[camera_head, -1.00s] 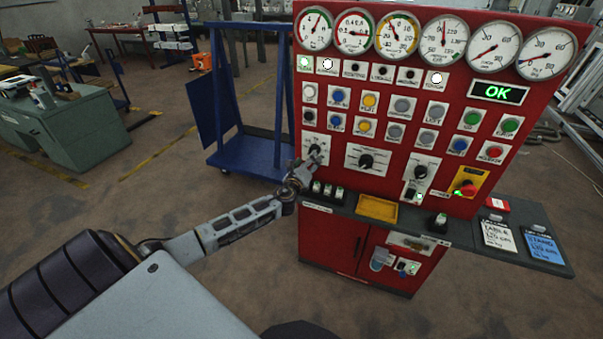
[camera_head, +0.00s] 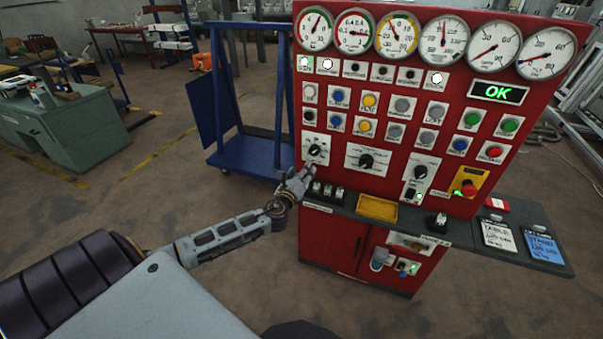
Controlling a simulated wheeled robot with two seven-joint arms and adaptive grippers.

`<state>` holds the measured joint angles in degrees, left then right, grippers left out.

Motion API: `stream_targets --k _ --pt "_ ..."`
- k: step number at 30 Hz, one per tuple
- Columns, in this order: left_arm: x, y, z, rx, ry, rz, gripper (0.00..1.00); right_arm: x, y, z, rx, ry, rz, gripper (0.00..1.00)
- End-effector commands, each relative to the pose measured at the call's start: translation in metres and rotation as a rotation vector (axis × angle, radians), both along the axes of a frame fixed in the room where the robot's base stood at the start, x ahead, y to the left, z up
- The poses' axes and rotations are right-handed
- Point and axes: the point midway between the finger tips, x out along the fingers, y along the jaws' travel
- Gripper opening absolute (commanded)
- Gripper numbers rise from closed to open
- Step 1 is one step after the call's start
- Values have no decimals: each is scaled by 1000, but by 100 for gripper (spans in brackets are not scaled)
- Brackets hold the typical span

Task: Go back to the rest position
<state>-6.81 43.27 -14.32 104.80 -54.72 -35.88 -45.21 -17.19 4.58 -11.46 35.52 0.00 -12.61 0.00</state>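My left gripper (camera_head: 303,179) is in front of the lower left part of the red control panel (camera_head: 340,190), just below the left black rotary knob (camera_head: 315,150). It looks apart from the knob and holds nothing that I can see. Its fingers are small and seen from behind, so whether they are open or shut is unclear. My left arm reaches in from the lower left. My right gripper does not show in the head view.
The panel carries gauges (camera_head: 397,36), buttons and a green OK display (camera_head: 498,93). A dark shelf (camera_head: 460,232) with a yellow tray (camera_head: 377,208) juts out below. A blue cart (camera_head: 245,150) stands behind left. The floor (camera_head: 130,205) at left is clear.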

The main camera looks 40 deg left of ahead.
Motion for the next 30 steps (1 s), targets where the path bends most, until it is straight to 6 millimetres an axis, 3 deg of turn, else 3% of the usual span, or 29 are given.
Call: stream_targets --k 20,30 --pt "-1 0 0 -5 -1 0 60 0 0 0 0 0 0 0" --pt "1 -7 -2 -154 -33 -24 60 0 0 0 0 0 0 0"
